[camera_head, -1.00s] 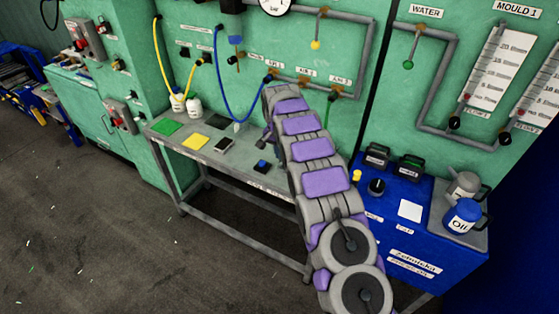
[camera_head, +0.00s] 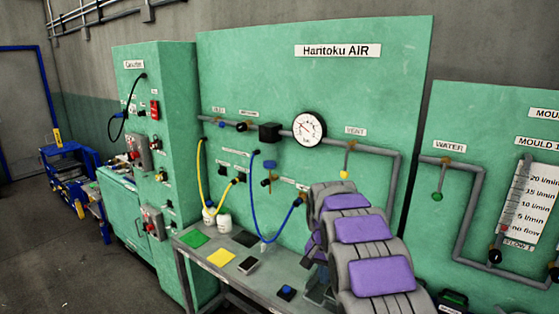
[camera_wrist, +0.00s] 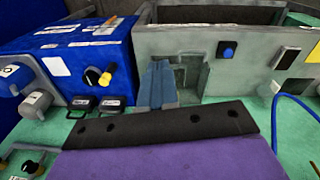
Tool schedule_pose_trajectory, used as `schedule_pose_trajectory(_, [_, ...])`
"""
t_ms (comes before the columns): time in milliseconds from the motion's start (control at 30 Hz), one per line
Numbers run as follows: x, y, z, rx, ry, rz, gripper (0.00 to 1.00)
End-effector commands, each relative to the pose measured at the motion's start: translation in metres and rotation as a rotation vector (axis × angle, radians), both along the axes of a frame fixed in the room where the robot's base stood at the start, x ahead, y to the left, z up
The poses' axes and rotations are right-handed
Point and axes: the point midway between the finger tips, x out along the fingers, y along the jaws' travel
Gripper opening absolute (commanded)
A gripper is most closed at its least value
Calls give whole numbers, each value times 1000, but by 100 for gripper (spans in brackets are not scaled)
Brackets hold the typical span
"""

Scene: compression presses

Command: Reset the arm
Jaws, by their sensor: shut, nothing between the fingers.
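My arm, grey with purple pads, rises from the bottom of the head view in front of the bench. In the wrist view my gripper (camera_wrist: 158,82) shows as two blue-grey fingers close together, shut and empty. They point over the grey bench (camera_wrist: 225,73), which appears upside down there. The bench also shows in the head view (camera_head: 214,275). In the head view my arm links largely hide the gripper.
A green panel (camera_head: 300,80) with a gauge (camera_head: 309,128), pipes and a blue hose (camera_head: 252,205) stands behind the bench. Green (camera_head: 194,239) and yellow (camera_head: 221,257) mats lie on it. A blue box (camera_wrist: 75,60) is beside it.

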Motion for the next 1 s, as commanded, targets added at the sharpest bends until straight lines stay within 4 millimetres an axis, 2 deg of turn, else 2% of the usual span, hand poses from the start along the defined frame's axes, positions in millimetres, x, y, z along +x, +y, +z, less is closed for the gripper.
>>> schedule_pose_trajectory(33, [-15,-2,10,-1,7,13,0])
schedule_pose_trajectory(200, [-65,-7,34,0,32,65,0])
schedule_pose_trajectory(533, [-173,-17,65,19,83,169,0])
schedule_pose_trajectory(767, [-255,-20,71,41,118,247,0])
schedule_pose_trajectory(1000, [-342,-18,64,68,155,336,0])
